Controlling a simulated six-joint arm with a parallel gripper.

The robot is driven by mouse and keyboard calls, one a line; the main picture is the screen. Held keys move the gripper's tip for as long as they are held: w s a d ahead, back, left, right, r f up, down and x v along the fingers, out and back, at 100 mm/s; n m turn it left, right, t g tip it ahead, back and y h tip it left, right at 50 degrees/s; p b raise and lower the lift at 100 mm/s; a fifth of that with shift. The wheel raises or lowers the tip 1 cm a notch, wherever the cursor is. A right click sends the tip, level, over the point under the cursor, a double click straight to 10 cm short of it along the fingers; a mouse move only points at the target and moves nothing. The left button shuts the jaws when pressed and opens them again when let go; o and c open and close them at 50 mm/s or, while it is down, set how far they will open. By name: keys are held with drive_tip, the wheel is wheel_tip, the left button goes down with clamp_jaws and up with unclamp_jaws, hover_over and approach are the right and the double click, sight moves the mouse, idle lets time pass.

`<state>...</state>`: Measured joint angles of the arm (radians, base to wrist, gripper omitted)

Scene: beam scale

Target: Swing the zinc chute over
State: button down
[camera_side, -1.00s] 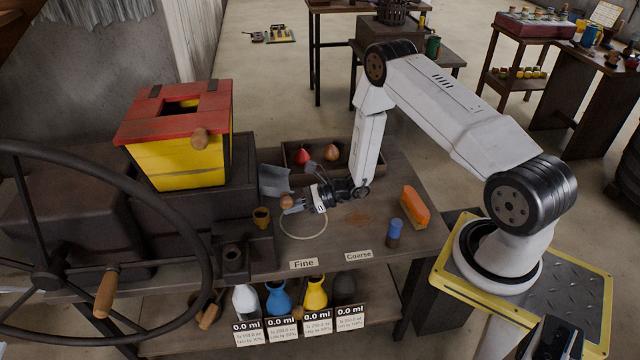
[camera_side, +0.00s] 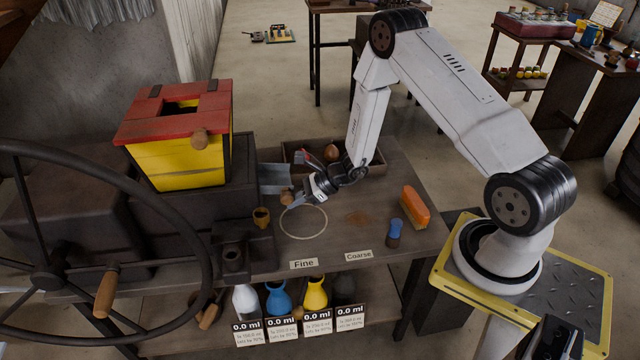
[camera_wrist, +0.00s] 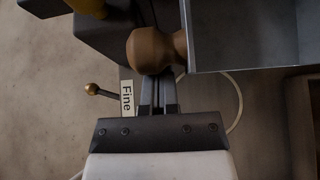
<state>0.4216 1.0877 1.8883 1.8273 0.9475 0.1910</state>
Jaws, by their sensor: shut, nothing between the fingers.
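The zinc chute (camera_side: 274,178) is a grey metal trough jutting right from the dark housing, with a round wooden knob (camera_side: 287,197) at its outer end. In the wrist view the chute (camera_wrist: 245,40) fills the upper right, and its knob (camera_wrist: 150,50) lies just beyond my fingers. My gripper (camera_side: 297,200) is shut with nothing between its fingers, right at the knob. In the wrist view my gripper (camera_wrist: 158,85) has its fingertips close beside or against the knob; I cannot tell whether they touch.
A pale ring (camera_side: 303,223) lies on the bench by the Fine label (camera_side: 303,264). The Coarse label (camera_side: 359,255), orange brush (camera_side: 415,206) and blue-topped object (camera_side: 394,232) are to the right. A wooden tray (camera_side: 375,163) stands behind my gripper.

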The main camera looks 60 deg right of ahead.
sight(289, 192)
drive_tip(key=shift+w+a+r+g+h, duration=0.1)
drive_tip(key=shift+r+g+h, duration=1)
drive_tip(key=shift+r, duration=0.2)
drive_tip(key=shift+w+a+r+g+h, duration=0.1)
drive_tip(key=shift+r+g+h, duration=1)
drive_tip(key=shift+r, duration=0.15)
drive_tip(key=shift+w+a+r, duration=0.25)
drive_tip(key=shift+r, duration=0.35)
drive_tip(key=shift+w+a+r, duration=0.2)
drive_tip(key=shift+r, duration=0.4)
drive_tip(key=shift+w+a+r, duration=0.45)
drive_tip(key=shift+w+r, duration=0.05)
drive_tip(key=shift+r, duration=0.15)
drive_tip(key=shift+w+a+r, duration=0.45)
drive_tip(key=shift+r, duration=0.15)
drive_tip(key=shift+s+d+f, duration=0.3)
drive_tip(key=shift+d, duration=0.05)
drive_tip(key=s+d+f, duration=0.2)
drive_tip(key=shift+s+d, duration=0.25)
drive_tip(key=shift+s, duration=0.1)
wheel_tip(289, 192, up, 10)
drive_tip(key=w+a, duration=0.1)
drive_tip(key=shift+w+a+f, duration=0.15)
drive_tip(key=shift+w+a, duration=0.05)
drive_tip(key=shift+a, duration=0.05)
